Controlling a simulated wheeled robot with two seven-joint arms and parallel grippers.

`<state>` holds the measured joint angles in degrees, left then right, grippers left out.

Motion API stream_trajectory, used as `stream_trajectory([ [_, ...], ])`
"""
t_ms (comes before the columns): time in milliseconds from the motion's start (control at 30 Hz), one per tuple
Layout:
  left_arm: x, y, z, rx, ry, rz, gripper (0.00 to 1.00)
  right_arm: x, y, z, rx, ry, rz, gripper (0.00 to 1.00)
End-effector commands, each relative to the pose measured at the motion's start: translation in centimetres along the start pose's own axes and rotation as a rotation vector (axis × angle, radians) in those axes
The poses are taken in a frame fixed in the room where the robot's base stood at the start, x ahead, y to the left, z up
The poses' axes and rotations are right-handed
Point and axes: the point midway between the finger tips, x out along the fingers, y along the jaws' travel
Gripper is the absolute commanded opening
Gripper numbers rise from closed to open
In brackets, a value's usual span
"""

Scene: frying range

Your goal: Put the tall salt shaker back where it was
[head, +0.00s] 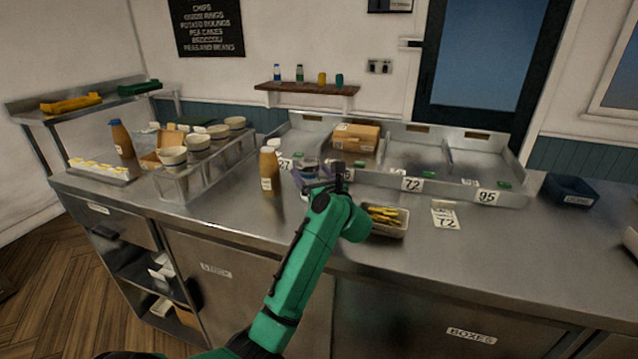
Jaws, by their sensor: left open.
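A tall tan container (267,171) with a pale label stands upright on the steel counter, left of centre. The labels are too small to read, so I cannot tell which is the tall salt shaker. My left gripper (339,174) is over the counter, to the right of the nearer container and apart from it. It is open, and I see nothing held in it. The arm hides part of the counter below. My right gripper is out of view.
A clear bin (183,187) with bowls along it stands left of the nearer container. A tray of yellow chips (397,229) sits close to my left arm. Numbered steel compartments (480,163) lie behind. The counter's right front is clear.

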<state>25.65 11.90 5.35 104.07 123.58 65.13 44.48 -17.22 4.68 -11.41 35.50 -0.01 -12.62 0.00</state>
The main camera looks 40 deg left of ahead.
Motion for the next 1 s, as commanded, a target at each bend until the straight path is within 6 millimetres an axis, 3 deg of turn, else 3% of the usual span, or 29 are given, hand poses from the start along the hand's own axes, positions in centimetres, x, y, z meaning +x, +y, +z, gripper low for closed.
stream_trajectory([
  [300, -7.4, -0.1, -0.5, -0.004, 0.003, -0.004, 0.9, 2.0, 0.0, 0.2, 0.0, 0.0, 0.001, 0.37],
  [500, -10.8, 0.0, -0.3, -0.002, 0.003, 0.0, 0.9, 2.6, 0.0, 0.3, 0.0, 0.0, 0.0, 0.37],
  [1000, -11.1, 0.1, -0.1, 0.0, 0.001, 0.001, 0.9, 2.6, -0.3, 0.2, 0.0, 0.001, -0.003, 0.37],
])
